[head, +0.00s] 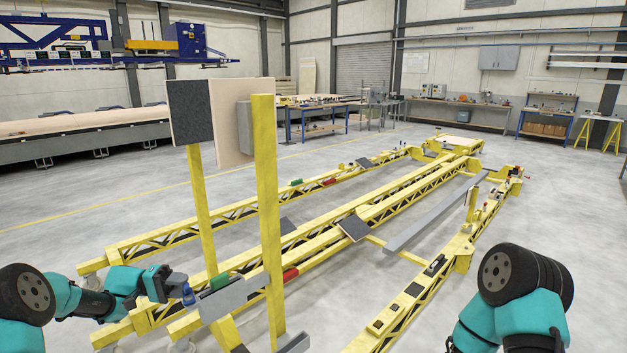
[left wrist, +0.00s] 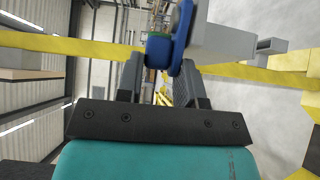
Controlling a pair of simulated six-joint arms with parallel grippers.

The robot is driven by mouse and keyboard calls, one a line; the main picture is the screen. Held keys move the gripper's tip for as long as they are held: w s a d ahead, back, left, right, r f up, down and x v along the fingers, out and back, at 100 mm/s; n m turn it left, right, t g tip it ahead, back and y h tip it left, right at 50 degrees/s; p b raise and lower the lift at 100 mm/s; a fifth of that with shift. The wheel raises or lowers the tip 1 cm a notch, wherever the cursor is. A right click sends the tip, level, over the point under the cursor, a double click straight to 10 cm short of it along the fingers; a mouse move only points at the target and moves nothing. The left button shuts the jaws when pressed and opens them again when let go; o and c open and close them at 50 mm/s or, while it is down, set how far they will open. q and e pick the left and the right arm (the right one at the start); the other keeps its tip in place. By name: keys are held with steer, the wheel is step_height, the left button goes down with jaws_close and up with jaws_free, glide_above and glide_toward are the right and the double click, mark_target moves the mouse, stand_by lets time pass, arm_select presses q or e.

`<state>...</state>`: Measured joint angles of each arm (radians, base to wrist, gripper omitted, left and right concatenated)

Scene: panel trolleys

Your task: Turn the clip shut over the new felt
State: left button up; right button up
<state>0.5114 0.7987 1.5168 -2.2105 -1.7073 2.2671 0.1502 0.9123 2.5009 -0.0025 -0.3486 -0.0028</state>
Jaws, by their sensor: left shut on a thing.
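My left gripper (head: 176,291) is at the lower left of the head view, beside the near end of a grey crossbar (head: 232,297). It is shut on a small blue clip (head: 188,295) at that end. In the left wrist view, my left gripper (left wrist: 162,72) has its two dark fingers on either side of the blue clip (left wrist: 160,48), whose rounded blue arm rises to the upper right. My right gripper is out of view.
A green block (head: 219,281) and a red one (head: 290,274) are near the crossbar. Long yellow trolley rails reach back; floor around them is open.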

arm_select(q)
steer(key=shift+d, duration=0.1)
steer(key=shift+c, duration=0.3)
steer(key=shift+w+d, duration=0.2)
steer(key=shift+d, duration=0.2)
steer(key=o, duration=0.7)
steer(key=shift+o, duration=0.7)
steer(key=shift+d+f, duration=0.15)
steer(key=shift+w+a, duration=0.1)
steer(key=shift+a, duration=2.05)
steer(key=shift+a, duration=0.15)
